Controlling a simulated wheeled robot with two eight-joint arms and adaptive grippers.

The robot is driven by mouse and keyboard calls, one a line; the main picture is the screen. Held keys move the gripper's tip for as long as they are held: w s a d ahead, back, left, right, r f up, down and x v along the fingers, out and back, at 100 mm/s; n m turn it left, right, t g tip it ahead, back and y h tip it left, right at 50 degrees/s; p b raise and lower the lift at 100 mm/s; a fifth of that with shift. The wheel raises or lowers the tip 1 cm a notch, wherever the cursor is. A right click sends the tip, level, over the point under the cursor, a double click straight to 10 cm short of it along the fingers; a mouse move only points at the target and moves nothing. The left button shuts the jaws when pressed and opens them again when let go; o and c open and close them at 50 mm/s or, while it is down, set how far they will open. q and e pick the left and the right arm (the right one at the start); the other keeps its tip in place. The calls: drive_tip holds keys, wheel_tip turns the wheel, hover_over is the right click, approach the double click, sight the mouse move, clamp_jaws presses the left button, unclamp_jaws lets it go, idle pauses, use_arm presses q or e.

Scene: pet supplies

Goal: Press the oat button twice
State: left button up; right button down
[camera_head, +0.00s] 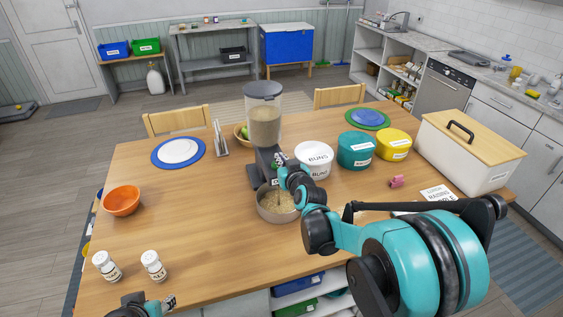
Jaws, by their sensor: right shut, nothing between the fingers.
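The oat dispenser (264,115) stands upright on the table, with a clear hopper of pale oats and a dark base. A metal bowl (262,213) with oats in it sits in front of the base. My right gripper (278,164) is shut and empty, at the front of the dispenser just above the bowl. The gripper and its wrist hide the button, so I cannot tell whether they touch. My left gripper (169,301) is low at the table's front edge, away from the dispenser, too small to tell if open.
A white buns tub (314,165), teal tub (355,152) and yellow tub (394,143) stand right of the dispenser. A bread box (463,160) is at the far right. An orange bowl (121,202) and two white bottles (153,265) are left. The table's left middle is clear.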

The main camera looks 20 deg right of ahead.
drive_tip(key=p+v, duration=0.1)
drive_tip(key=v, duration=0.8)
drive_tip(key=shift+s, duration=0.15)
idle(0.9)
drive_tip(key=s+a+f+g+b, duration=0.1)
drive_tip(key=s+f+g+b, duration=0.2)
drive_tip(key=s, duration=1)
drive_tip(key=s+a+f+g+b, duration=0.2)
drive_tip(key=s+f+g, duration=0.3)
drive_tip(key=s+f, duration=0.4)
drive_tip(key=s+b, duration=0.1)
drive_tip(key=s, duration=0.2)
drive_tip(key=shift+s+f+h, duration=0.3)
drive_tip(key=shift+s+f, duration=0.1)
